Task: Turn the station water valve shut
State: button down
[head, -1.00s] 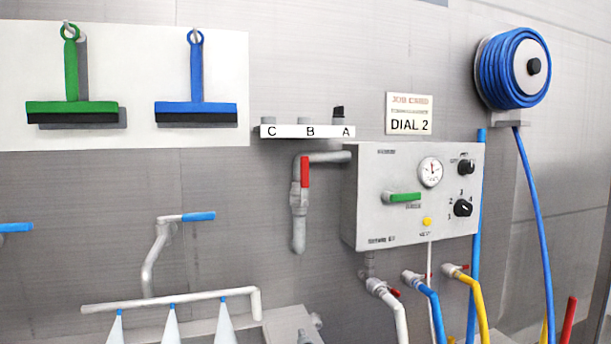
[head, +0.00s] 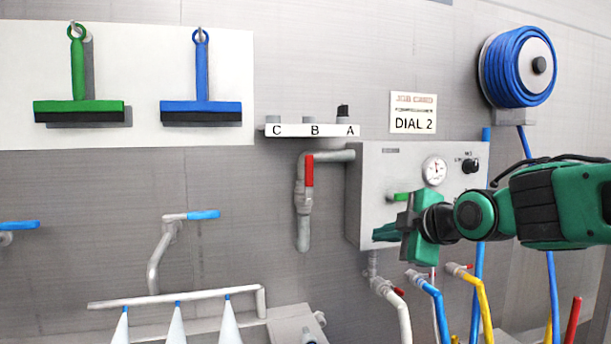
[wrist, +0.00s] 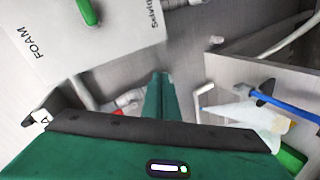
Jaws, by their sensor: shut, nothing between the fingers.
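The valve with a red lever (head: 309,170) sits on a grey pipe (head: 303,225) left of the control box in the head view. Its lever hangs straight down, in line with the vertical pipe. My gripper (head: 384,233) is in front of the control box's lower left part, right of and below the red lever, apart from it. Its green fingers are shut and empty, pointing left. In the wrist view the closed fingers (wrist: 160,95) show in the middle. A small red part by a pipe fitting shows left of them; I cannot tell whether it is this lever.
The control box (head: 365,190) has a gauge, a knob and a green lever (head: 401,197), partly hidden by my gripper. Taps with white, blue and yellow hoses are below. A labelled shelf (head: 290,130) is above the pipe.

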aim_at(308, 170)
jog(key=a+r+n+t+y, duration=0.2)
jog(key=a+r+n+y, duration=0.5)
jog(key=a+r, duration=0.7)
jog(key=w+a+f+n+h, duration=0.1)
jog(key=w+a+f, duration=0.1)
jog(key=w+a, duration=0.55)
jog(key=shift+w+d+r, duration=0.1)
jog(key=shift+w+d, duration=0.3)
jog(key=shift+d, duration=0.45)
jog(key=shift+w+d+r, duration=0.1)
jog(key=shift+w+d, duration=0.25)
jog(key=shift+d, duration=0.55)
jog(key=shift+w+d+r, duration=0.1)
jog(key=shift+w+d, duration=0.3)
jog(key=shift+d, duration=0.45)
jog(key=shift+d, duration=0.1)
